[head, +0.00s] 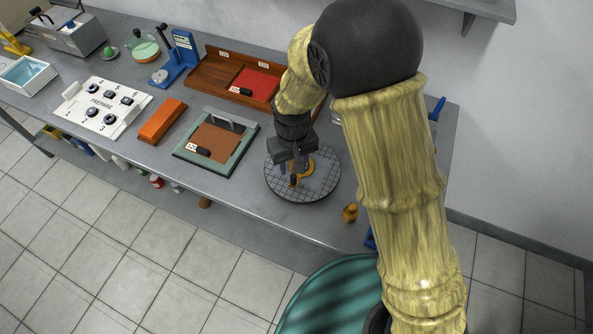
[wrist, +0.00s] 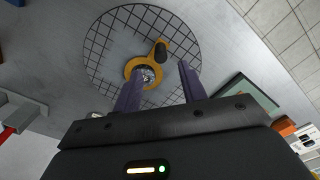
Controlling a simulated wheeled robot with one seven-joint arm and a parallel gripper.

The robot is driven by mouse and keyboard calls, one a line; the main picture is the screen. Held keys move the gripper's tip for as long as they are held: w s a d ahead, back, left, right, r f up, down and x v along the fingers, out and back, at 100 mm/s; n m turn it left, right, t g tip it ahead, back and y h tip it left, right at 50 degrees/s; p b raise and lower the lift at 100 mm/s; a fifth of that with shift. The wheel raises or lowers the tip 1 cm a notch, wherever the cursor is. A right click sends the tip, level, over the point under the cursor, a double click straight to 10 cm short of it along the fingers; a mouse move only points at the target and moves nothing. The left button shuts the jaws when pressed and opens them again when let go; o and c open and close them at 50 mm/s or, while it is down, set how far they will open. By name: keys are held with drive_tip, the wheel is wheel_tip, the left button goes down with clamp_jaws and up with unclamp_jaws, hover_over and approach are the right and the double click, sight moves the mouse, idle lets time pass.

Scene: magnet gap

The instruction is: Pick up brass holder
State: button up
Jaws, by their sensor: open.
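The brass holder looks like a yellow, ring-shaped piece (wrist: 130,68) with a dark grip or knob on one side. It lies on a round disc with a black grid (wrist: 100,47). In the head view the holder (head: 308,169) is partly hidden behind my gripper (head: 291,176), which hangs over the grid disc (head: 325,180). In the wrist view my gripper (wrist: 158,80) is open, with its two purple-grey fingers apart and pointing at the disc. The ring shows between and beyond the fingertips. I cannot tell whether a finger touches it.
A small brass-coloured knob-like piece (head: 350,213) stands right of the disc near the bench's front edge. A green-framed tray (head: 181,153) is left of the disc, with an orange block (head: 162,120) beyond. A wooden tray (head: 208,72) stands behind. A teal round surface (head: 325,295) is below.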

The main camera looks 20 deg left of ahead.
sight(294, 175)
drive_tip(key=f, duration=0.1)
drive_tip(key=f+p, duration=0.1)
drive_tip(key=f, duration=0.1)
drive_tip(key=s+f, duration=0.1)
drive_tip(key=f, duration=0.1)
drive_tip(key=shift+d, duration=0.2)
drive_tip(key=shift+r, duration=0.1)
clamp_jaws()
